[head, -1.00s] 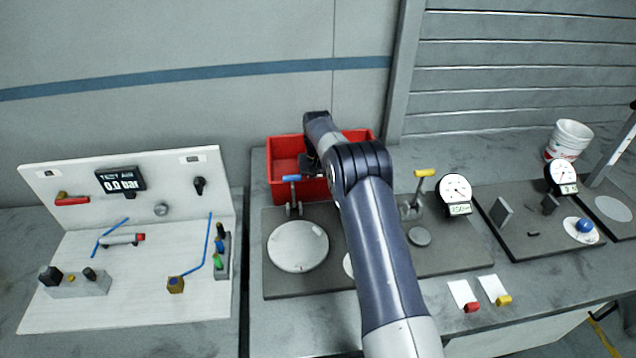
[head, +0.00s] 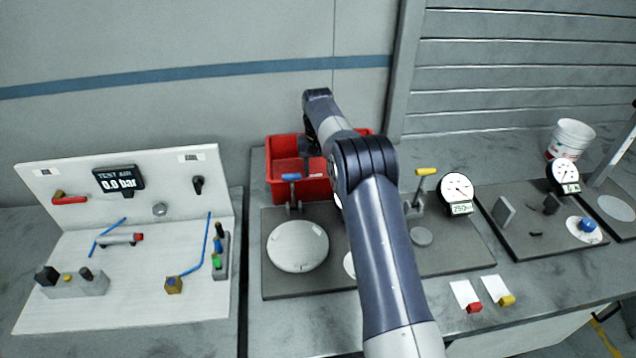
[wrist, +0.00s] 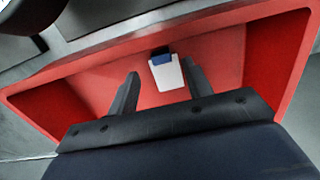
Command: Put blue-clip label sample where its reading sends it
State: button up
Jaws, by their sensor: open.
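The blue-clip label sample (wrist: 168,74), a white card with a dark blue clip at its top edge, lies inside the red bin (wrist: 90,85) in the wrist view. My gripper (wrist: 160,70) is open above the bin, and the card appears between and beyond its two fingers, nearer the right one. They do not look closed on it. In the head view the red bin (head: 283,147) stands at the back of the bench; my arm covers its middle and the label cannot be seen there.
Red-clip (head: 466,295) and yellow-clip (head: 497,290) labels lie at the bench front. A grey plate holds a white disc (head: 297,246), a blue-handled clamp (head: 292,178) and a yellow-handled clamp (head: 425,172). A dial gauge (head: 458,189) stands right. A white cup (head: 570,137) is farther right.

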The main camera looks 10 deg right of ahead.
notch_tip(320, 180, up, 6)
jog(key=shift+r, duration=0.15)
dwell(0.4)
